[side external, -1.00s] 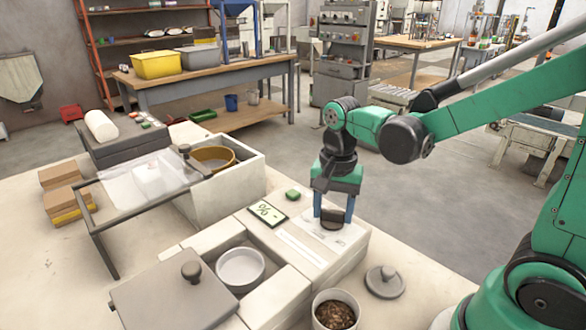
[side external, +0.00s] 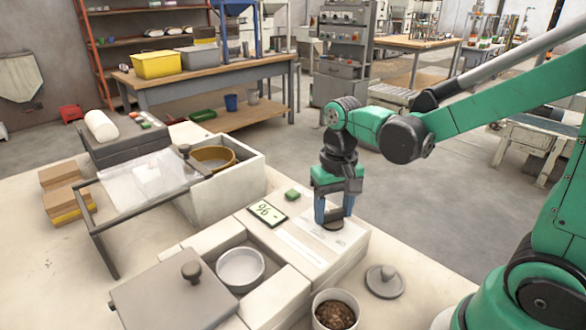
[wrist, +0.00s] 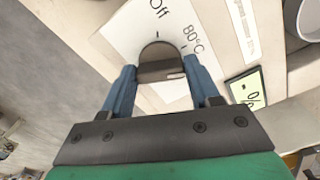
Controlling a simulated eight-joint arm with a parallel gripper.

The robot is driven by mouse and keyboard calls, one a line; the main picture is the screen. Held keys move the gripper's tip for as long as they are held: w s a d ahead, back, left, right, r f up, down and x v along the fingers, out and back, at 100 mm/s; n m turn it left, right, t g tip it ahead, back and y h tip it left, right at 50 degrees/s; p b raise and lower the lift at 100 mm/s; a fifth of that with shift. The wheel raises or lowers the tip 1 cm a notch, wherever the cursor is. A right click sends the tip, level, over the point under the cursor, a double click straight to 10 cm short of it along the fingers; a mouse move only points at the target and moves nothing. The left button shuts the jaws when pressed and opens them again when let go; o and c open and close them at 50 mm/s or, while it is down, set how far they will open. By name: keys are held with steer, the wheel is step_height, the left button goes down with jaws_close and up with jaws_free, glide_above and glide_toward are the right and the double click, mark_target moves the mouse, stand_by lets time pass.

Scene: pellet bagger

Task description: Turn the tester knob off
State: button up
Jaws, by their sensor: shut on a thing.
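The tester (side external: 300,250) is a pale box with a green display (side external: 267,214) reading "% -". Its dark round knob (side external: 333,224) sits on a white label plate at the far right end of the top. My gripper (side external: 334,215) points down with its blue fingers on either side of the knob. In the wrist view, my gripper (wrist: 161,72) is shut on the raised bar of the knob (wrist: 158,55). A pale mark shows near the bar's right end. The knob's underside is hidden.
A white dish (side external: 240,268) sits in the tester's open well, beside a grey lid (side external: 180,295). A cup of brown pellets (side external: 335,312) and a round grey lid (side external: 384,281) stand in front.

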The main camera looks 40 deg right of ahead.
mark_target(334, 210)
steer(key=n, duration=0.4)
steer(key=shift+n, duration=0.3)
steer(key=n, duration=0.3)
steer(key=shift+n, duration=0.3)
steer(key=n, duration=0.4)
steer(key=shift+n, duration=2.2)
steer(key=o, duration=1.3)
steer(key=shift+r, duration=2.8)
